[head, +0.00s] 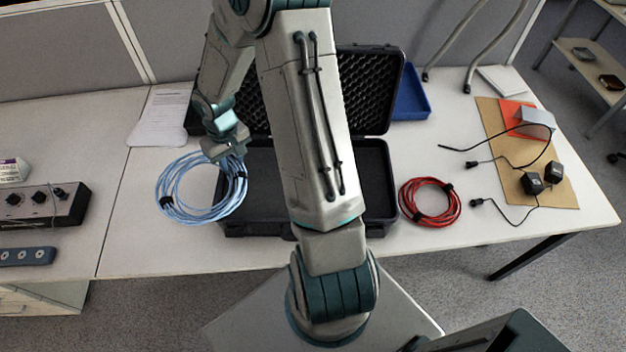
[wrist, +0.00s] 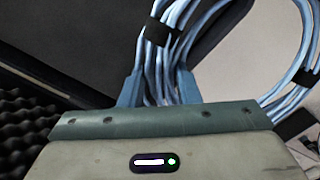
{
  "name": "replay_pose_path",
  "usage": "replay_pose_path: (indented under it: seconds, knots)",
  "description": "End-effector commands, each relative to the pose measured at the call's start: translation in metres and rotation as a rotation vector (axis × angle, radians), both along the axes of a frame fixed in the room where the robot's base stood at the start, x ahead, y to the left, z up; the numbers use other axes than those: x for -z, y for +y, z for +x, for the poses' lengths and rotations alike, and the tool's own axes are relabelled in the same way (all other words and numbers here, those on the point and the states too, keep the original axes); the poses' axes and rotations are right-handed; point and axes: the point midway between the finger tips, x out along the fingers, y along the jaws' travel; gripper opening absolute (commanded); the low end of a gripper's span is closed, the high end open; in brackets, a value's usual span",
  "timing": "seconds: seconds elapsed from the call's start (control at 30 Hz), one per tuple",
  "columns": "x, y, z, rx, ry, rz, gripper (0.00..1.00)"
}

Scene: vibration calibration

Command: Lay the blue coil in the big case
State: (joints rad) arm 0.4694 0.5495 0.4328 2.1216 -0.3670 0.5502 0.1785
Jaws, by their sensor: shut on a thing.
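The blue coil (head: 178,197) is a light blue bundle of cable with black straps, at the left of the big case. My gripper (head: 226,150) is shut on the coil's right side. In the wrist view the two fingers (wrist: 158,88) pinch the coil's strands (wrist: 168,62) near a black strap. The big case (head: 262,224) is black and open, with its lid raised at the back and egg-crate foam in the lid. The coil's right edge overlaps the case's left wall in the head view. My arm hides the middle of the case.
A red coil (head: 430,219) lies right of the case. A blue tray (head: 411,101) is behind it. Black adapters (head: 531,184) with cables lie on brown board (head: 565,189) at the right. A control box (head: 45,206) and paper sheet (head: 160,120) are on the left.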

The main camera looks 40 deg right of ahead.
Motion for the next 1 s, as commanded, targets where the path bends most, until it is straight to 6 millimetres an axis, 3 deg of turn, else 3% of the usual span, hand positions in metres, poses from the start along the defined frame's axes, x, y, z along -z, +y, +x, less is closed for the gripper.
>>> replay_pose_path:
  seconds: [0.03,0.2,0.4,0.53,0.7,0.83,1.0]
  knots:
    - [-0.005,-0.021,-0.008,-0.002,-0.001,-0.005,0.0]
    - [-0.023,-0.083,-0.048,-0.06,0.006,-0.006,0.0]
    - [-0.041,-0.134,-0.1,-0.129,0.006,0.002,0.0]
    - [-0.048,-0.151,-0.125,-0.165,0.004,0.009,0.0]
    - [-0.052,-0.159,-0.141,-0.193,0.0,0.016,0.0]
    - [-0.047,-0.16,-0.134,-0.203,0.0,0.02,0.0]
    - [-0.031,-0.158,-0.106,-0.205,0.0,0.02,0.0]
